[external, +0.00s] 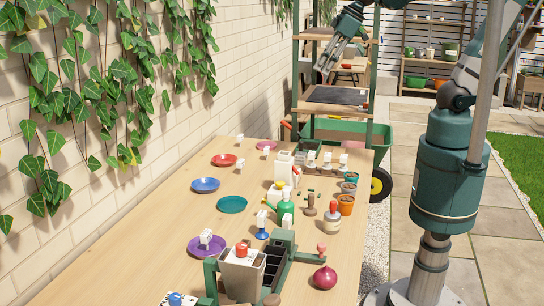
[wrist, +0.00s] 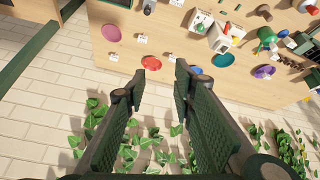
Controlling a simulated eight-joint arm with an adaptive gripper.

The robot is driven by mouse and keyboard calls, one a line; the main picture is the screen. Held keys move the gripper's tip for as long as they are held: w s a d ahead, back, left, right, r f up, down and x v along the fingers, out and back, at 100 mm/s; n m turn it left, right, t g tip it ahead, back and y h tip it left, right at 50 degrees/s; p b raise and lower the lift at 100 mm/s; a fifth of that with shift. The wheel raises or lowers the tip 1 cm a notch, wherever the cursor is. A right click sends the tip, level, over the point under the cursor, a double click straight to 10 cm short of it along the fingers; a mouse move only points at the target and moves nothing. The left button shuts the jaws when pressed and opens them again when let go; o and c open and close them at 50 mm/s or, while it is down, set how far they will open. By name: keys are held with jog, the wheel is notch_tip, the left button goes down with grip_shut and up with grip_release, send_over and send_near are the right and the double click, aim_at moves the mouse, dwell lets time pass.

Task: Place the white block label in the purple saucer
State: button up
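The purple saucer (external: 193,247) is on the near left part of the table in the external view, and at the right in the wrist view (wrist: 259,72). A white block label (external: 206,236) appears to stand in it. In the wrist view, white blocks (wrist: 142,39) also show near the pink and red saucers. My gripper (external: 326,72) is high beyond the table's far end. Its fingers (wrist: 157,80) are apart and empty.
Pink (external: 264,145), red (external: 224,160), blue (external: 206,185) and teal (external: 232,204) saucers line the table's left side. An ivy-covered wall borders the left.

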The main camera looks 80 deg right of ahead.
jog(key=s+d+f+m, duration=0.1)
jog(key=s+d+f, duration=0.1)
jog(key=s, duration=0.3)
jog(key=s+d+f+m+t, duration=0.1)
jog(key=s+d+f+m, duration=0.1)
jog(key=s+d+f, duration=0.1)
jog(key=shift+s+d+h, duration=0.4)
jog(key=shift+s+d, duration=0.45)
jog(key=shift+d, duration=0.25)
